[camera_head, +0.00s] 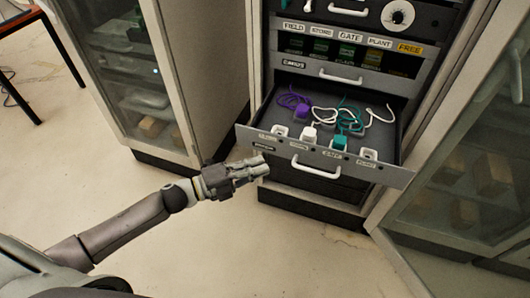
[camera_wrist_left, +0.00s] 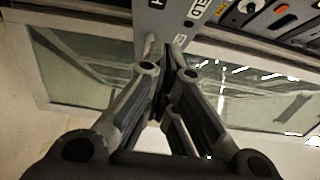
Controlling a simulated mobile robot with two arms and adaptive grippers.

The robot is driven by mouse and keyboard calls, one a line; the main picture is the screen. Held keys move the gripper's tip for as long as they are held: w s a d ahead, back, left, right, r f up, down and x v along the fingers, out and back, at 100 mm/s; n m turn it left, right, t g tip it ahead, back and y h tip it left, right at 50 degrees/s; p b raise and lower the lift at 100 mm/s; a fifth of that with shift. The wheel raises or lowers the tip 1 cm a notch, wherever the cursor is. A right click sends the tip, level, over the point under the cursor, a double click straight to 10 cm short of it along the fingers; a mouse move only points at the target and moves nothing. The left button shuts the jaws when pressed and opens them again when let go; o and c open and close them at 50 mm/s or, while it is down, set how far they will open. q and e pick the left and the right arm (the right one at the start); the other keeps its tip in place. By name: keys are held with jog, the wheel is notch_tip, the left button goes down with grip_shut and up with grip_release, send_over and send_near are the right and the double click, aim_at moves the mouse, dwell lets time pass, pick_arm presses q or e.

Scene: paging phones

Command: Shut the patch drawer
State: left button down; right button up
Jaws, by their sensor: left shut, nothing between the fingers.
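The patch drawer (camera_head: 385,173) is pulled out of the rack in the head view, with its grey labelled front facing me. A white handle (camera_head: 316,169) is on that front. Purple (camera_head: 302,110), white (camera_head: 309,133) and teal (camera_head: 339,141) plugs with coiled cords lie inside. My left gripper (camera_head: 264,167) is shut and empty, just in front of and below the left part of the drawer front; I cannot tell whether it touches. In the left wrist view its closed fingers (camera_wrist_left: 167,68) point toward the labelled front (camera_wrist_left: 172,17). My right gripper is out of view.
Above the drawer is a panel (camera_head: 342,57) with labels FIELD, GATE, PLANT and FREE. Glass-fronted cabinets stand left (camera_head: 128,70) and right (camera_head: 470,185) of the rack. A table (camera_head: 20,18) is at the far left. The floor (camera_head: 230,240) before the rack is clear.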

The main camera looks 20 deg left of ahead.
aim_at(283, 149)
pick_arm(q)
jog(key=shift+w+d, duration=0.2)
jog(key=shift+w, duration=0.95)
jog(key=shift+w+d, duration=0.2)
jog(key=shift+w, duration=0.9)
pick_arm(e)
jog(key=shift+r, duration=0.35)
pick_arm(q)
jog(key=shift+w, duration=0.1)
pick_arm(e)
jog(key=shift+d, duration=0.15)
